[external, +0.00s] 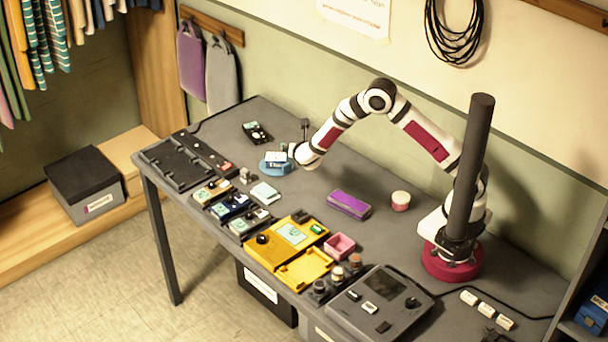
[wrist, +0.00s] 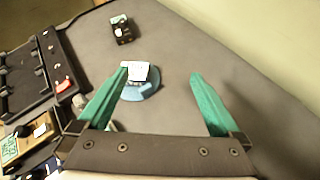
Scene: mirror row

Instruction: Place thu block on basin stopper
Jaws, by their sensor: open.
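A small block (external: 277,159) with a white, printed top and blue sides sits on the round blue basin stopper (external: 268,169) toward the back left of the table. In the wrist view the block (wrist: 137,70) lies over the far, left part of the stopper (wrist: 146,90). My gripper (wrist: 160,75) is open, with its green fingers wide apart and nothing held between them. The left fingertip shows right beside the block; I cannot tell whether they touch. In the external view my gripper (external: 289,150) is low at the stopper, partly hidden behind the wrist.
A black device (external: 256,132) lies behind the stopper. A dark tray (external: 180,164), small boxed devices (external: 230,206) and a pale block (external: 265,193) lie in front. A purple box (external: 348,204) and a round tub (external: 400,200) stand to the right. Table beyond the right finger is clear.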

